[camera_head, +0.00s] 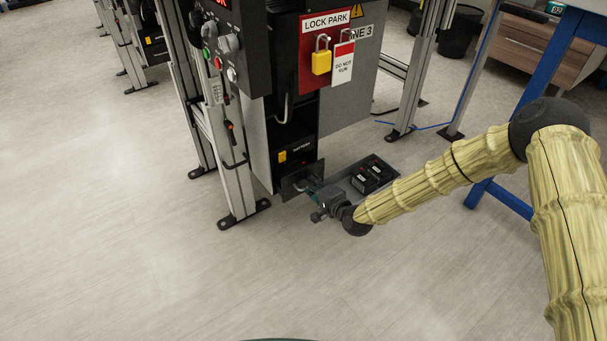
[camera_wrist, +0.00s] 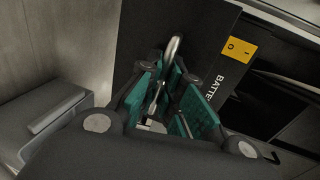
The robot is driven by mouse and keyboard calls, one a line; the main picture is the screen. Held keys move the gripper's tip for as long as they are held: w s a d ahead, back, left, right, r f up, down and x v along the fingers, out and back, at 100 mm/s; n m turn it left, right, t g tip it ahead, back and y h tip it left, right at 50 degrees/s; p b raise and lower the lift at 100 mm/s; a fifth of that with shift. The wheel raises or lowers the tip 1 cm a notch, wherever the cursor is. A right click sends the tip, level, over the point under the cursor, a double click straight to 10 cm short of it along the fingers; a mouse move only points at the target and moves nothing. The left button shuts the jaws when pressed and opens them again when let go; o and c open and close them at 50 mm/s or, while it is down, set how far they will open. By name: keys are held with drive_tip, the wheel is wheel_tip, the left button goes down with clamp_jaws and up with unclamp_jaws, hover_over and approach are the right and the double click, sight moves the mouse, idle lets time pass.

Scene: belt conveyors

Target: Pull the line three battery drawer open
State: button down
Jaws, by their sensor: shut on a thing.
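The line three battery unit (camera_head: 293,150) is the dark lower cabinet with a "BATTERY" label, which also shows beside a yellow I/O switch in the wrist view (camera_wrist: 220,80). At its foot is a dark drawer front (camera_head: 289,188). My gripper (camera_head: 314,192) is low at this front, coming from the right. In the wrist view its teal finger pads (camera_wrist: 172,100) close around a metal handle (camera_wrist: 173,48). The fingers partly hide the handle. How far the drawer stands out is hard to tell.
A grey tray (camera_head: 345,187) with black battery-like blocks (camera_head: 372,175) lies right of the drawer front, under my arm. A red lock board (camera_head: 312,70) with a yellow padlock hangs above. A frame leg (camera_head: 236,170) stands left. Floor in front is clear; blue table legs (camera_head: 510,198) stand right.

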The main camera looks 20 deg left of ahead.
drive_tip(key=f+p+v, duration=0.1)
drive_tip(key=p+v, duration=0.1)
drive_tip(key=v, duration=0.4)
drive_tip(key=shift+d+f, duration=0.2)
drive_tip(key=shift+s, duration=0.1)
drive_tip(key=c, duration=1.8)
unclamp_jaws()
drive_tip(key=shift+c, duration=0.2)
drive_tip(key=v, duration=1.2)
drive_tip(key=shift+s, duration=0.1)
